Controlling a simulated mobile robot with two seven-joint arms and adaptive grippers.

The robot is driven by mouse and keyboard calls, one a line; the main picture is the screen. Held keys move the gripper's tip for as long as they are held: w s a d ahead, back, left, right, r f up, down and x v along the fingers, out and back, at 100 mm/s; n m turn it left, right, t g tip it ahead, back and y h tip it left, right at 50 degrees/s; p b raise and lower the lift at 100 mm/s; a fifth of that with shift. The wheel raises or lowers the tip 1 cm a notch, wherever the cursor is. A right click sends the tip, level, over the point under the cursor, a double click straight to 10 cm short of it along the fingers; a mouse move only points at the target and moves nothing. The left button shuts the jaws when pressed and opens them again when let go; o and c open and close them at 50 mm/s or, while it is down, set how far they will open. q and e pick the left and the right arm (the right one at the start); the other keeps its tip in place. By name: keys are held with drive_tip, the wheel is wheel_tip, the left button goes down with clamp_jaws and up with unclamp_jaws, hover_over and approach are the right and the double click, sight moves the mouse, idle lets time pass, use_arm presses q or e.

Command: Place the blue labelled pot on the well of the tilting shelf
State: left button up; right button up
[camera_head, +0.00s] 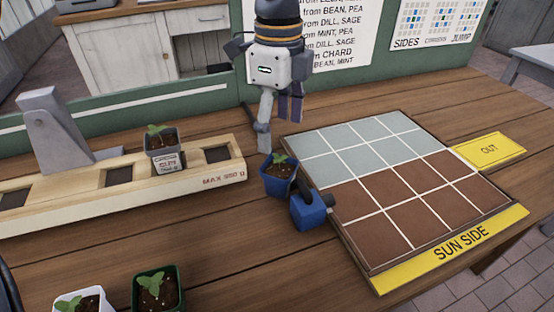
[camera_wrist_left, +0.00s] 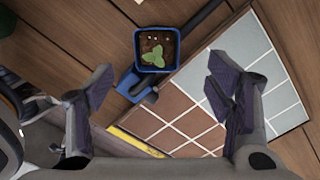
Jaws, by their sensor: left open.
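The blue pot (camera_head: 278,180) with a small green seedling stands upright on the wooden table, right of the shelf. I cannot read a label on it. It also shows in the left wrist view (camera_wrist_left: 157,66), beyond and between my fingers. The tilting shelf (camera_head: 200,179) is a pale wooden plank with several dark wells and a grey bracket. A grey pot with a white label (camera_head: 165,160) sits on it; the well at its right end (camera_head: 216,155) is empty. My left gripper (camera_head: 277,125) is open and empty, above and behind the blue pot, apart from it. My right gripper is not in view.
A blue object with a dark handle (camera_head: 308,212) stands close beside the blue pot. A gridded board (camera_head: 385,222) with yellow strips lies to the right. A white pot (camera_head: 82,303) and a green pot (camera_head: 158,292) stand in front. The table between is clear.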

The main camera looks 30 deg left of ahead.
sight(279, 166)
use_arm(q)
drive_tip(key=f, duration=1)
drive_tip(key=shift+s+d+f, duration=0.2)
drive_tip(key=shift+d+f, duration=0.05)
drive_tip(key=shift+f, duration=0.15)
drive_tip(key=shift+c, duration=0.5)
drive_tip(key=shift+r, duration=0.1)
drive_tip(key=c, duration=1.4)
